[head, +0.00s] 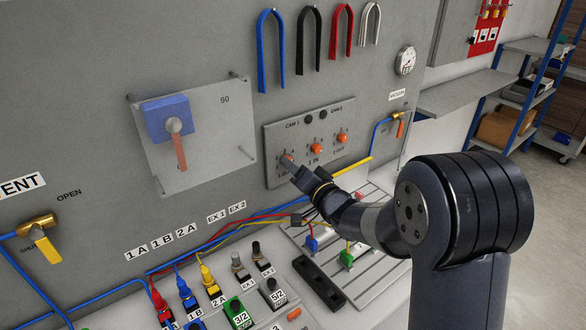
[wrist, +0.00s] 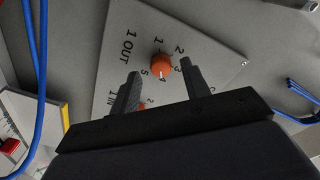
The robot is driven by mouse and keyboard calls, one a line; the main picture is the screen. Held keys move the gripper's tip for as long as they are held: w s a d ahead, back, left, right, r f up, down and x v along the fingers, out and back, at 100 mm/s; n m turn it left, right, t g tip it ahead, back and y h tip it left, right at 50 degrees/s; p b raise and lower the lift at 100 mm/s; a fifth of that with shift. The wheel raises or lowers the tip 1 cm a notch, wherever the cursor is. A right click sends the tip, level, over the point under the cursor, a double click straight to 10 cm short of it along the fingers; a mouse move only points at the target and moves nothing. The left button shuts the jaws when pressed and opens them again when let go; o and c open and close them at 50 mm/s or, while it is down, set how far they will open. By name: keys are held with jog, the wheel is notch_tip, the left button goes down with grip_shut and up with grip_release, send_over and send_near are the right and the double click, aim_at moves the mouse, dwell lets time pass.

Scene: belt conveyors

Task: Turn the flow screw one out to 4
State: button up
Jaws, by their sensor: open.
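In the wrist view this orange knob (wrist: 161,62) has a ring of numbers 1 to 5. I cannot read its pointer surely. My gripper (wrist: 160,68) is open and empty, its fingertips on either side of the knob in the picture. The gap to the knob cannot be judged. In the head view my gripper (head: 295,172) overlaps the panel's lower left, by the leftmost orange knob (head: 287,159).
The "1 IN" knob (head: 314,149) sits beside it and is partly hidden behind a finger in the wrist view. A yellow tube (head: 352,165) and the vacuum valve (head: 400,124) lie to the right. Coloured cables (head: 245,222) run below.

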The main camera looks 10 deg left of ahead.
jog(key=b+v, duration=0.1)
jog(key=v, duration=0.8)
jog(key=shift+s+d+b, duration=0.15)
jog(key=shift+s+b, duration=0.05)
jog(key=shift+b, duration=0.1)
jog(key=p+x, duration=0.2)
jog(key=x, duration=0.8)
jog(key=shift+w+a, duration=0.25)
jog(key=shift+w, duration=0.1)
jog(key=n+b, duration=0.4)
jog(key=n, duration=0.8)
jog(key=n+y+b, duration=0.1)
jog(key=n+b, duration=0.3)
jog(key=n, duration=0.8)
jog(key=shift+w+d+g, duration=0.2)
jog(key=shift+g, duration=0.2)
dwell(0.6)
dwell(0.4)
